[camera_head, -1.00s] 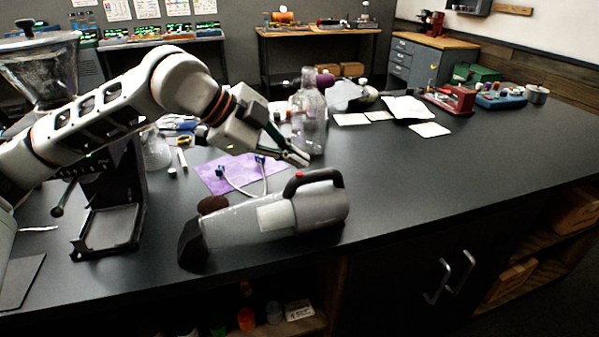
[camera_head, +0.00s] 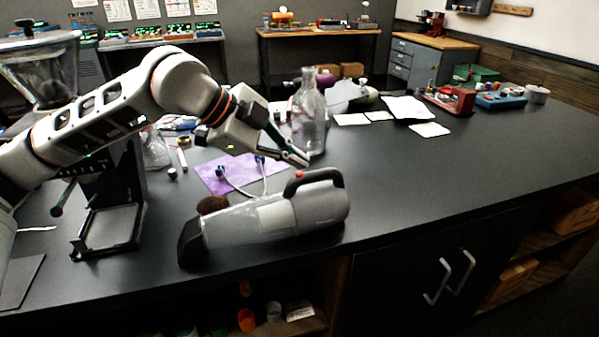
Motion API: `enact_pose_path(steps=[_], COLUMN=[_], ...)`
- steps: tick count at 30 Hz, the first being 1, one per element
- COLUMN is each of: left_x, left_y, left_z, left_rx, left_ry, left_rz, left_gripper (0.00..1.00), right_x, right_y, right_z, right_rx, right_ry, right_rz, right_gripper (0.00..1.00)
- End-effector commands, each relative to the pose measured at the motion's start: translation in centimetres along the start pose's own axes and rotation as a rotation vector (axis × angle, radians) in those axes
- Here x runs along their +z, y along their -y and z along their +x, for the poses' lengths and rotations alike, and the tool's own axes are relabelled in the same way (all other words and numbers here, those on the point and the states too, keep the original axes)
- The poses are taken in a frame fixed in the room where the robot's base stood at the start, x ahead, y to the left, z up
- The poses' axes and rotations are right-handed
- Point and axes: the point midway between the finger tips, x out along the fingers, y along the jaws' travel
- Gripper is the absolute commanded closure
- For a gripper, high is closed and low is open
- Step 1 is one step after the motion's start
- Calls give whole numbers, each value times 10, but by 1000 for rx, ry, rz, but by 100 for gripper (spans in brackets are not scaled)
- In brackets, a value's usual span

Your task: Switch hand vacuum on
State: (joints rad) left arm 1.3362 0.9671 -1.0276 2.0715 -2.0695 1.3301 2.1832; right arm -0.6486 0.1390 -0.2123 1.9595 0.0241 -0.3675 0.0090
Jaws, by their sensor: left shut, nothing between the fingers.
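The grey hand vacuum (camera_head: 318,203) lies on the dark counter near its front edge, with its black nozzle to the left and its black handle to the right. A red button (camera_head: 299,174) shows on top at the front of the handle. My left gripper (camera_head: 302,160) is shut and empty. Its fingertips point down to the right, close above and behind the red button; I cannot tell whether they touch it. My right gripper is not in view.
A purple cloth (camera_head: 207,180) with a blue-ended tube lies behind the vacuum. A clear glass bottle (camera_head: 309,120) stands behind my gripper. A grinder with a clear hopper (camera_head: 40,75) stands at the left.

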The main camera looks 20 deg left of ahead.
Motion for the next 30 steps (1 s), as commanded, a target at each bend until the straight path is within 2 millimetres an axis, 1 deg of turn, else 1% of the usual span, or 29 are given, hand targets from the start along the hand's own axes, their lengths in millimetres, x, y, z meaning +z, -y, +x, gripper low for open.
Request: enact_pose_path(steps=[7, 19, 30], left_x=[4, 4, 5], left_y=[-4, -4, -6], left_z=[6, 6, 7], left_rx=[1, 0, 1], left_ry=[-1, 0, 0], left_rz=[-1, 0, 0], left_gripper=[100, 100, 100], right_x=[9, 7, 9], right_y=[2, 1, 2], right_z=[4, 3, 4], right_rx=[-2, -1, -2], right_ry=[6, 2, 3], right_rz=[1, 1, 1], right_gripper=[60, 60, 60])
